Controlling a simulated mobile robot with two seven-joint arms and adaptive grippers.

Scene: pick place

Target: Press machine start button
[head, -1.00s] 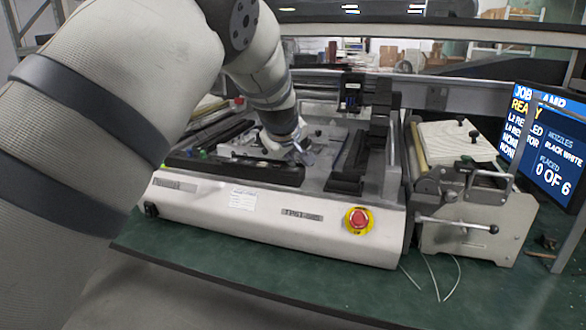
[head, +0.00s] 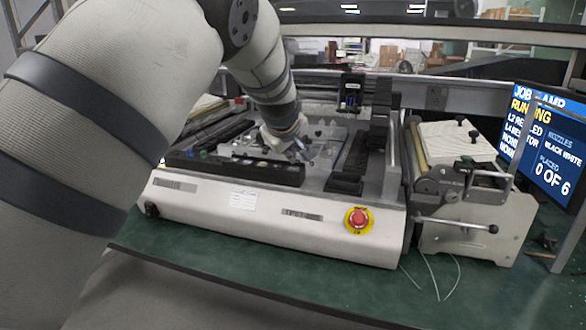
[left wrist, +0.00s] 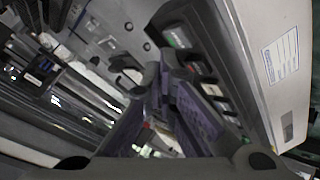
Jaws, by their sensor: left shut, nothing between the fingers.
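The white machine (head: 215,205) stands on the green bench, with a black panel strip (head: 225,168) along its front top edge. In the left wrist view the strip carries a row of dark buttons, with a green-marked one (left wrist: 177,38) at one end and a red-marked one (left wrist: 193,67) beside it. My left gripper (head: 301,148) hangs over the machine bed, right of the green mark. In the left wrist view its fingertips (left wrist: 160,75) are together and empty, beside the button row. Contact with a button cannot be made out. My right gripper is out of view.
A red emergency stop (head: 359,218) on a yellow ring is on the machine's front. A monitor (head: 550,150) reads "RUNNING", "PLACED 0 OF 6", partly behind a post. A grey lever device (head: 470,215) stands right of the machine. The bench front is mostly clear.

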